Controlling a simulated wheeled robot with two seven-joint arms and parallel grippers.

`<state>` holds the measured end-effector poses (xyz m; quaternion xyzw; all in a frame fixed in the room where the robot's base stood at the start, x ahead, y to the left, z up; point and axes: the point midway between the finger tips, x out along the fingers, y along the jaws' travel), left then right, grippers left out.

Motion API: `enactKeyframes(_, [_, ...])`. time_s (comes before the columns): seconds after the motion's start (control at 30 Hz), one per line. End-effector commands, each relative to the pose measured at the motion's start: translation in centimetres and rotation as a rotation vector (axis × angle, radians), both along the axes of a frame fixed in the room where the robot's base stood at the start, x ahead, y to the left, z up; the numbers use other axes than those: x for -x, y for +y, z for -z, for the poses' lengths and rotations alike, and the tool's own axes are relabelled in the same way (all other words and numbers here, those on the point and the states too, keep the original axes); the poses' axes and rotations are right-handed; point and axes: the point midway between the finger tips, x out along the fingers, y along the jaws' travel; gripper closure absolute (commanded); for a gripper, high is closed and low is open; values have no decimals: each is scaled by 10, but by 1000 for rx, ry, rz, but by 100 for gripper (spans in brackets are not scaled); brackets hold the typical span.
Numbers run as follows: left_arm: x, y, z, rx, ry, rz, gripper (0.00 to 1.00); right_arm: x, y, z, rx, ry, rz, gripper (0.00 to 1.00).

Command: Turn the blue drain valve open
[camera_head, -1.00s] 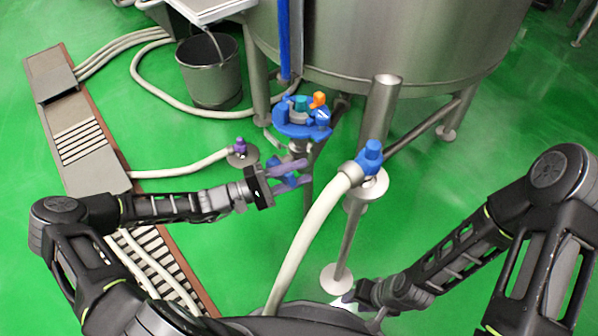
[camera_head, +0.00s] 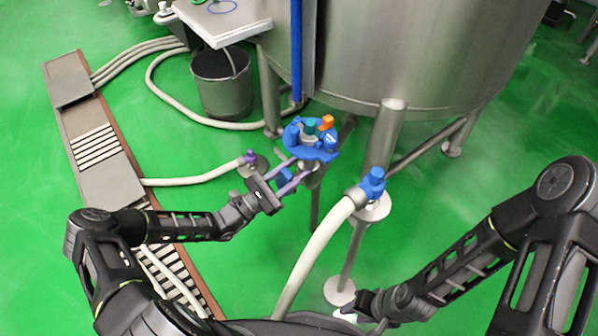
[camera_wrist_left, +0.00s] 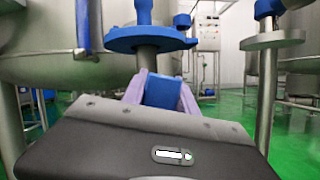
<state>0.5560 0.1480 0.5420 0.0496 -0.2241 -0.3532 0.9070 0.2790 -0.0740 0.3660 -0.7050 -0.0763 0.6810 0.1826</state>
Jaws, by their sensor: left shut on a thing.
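My left gripper (camera_head: 296,176) has pale purple fingers shut on a blue block-like handle (camera_head: 288,179), which I take to be the drain valve's. In the left wrist view the blue handle (camera_wrist_left: 163,92) sits between the two fingers, just below a round blue plate (camera_wrist_left: 150,39) on a metal post. The head view shows the same blue plate (camera_head: 318,155) just above the fingertips. The fingers hide part of the handle, and its join to the post is not clear. My right gripper (camera_head: 352,311) is low at the front, its fingers too small to read.
Blue, teal and orange fittings (camera_head: 325,123) stand on the plate. A blue fitting (camera_head: 373,182) with a pale hose (camera_head: 318,244) stands to the right. The steel tank (camera_head: 400,50) is behind. A bucket (camera_head: 222,85) and floor drain (camera_head: 112,185) lie left.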

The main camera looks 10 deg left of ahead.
Motion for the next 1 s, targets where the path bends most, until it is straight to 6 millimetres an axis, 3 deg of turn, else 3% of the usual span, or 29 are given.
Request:
enactKeyframes(0.4, [-10, 13, -1, 180, 154, 0, 100, 0, 0, -11, 0, -1, 0, 64])
enactKeyframes(0.93, [-12, 15, 0, 208, 178, -2, 100, 0, 0, -12, 0, -1, 0, 64])
enactKeyframes(0.97, [-12, 15, 0, 208, 178, -2, 64, 0, 0, -12, 0, -1, 0, 64])
enactKeyframes(1.0, [-12, 15, 0, 206, 177, -2, 60, 0, 0, -12, 0, -1, 0, 64])
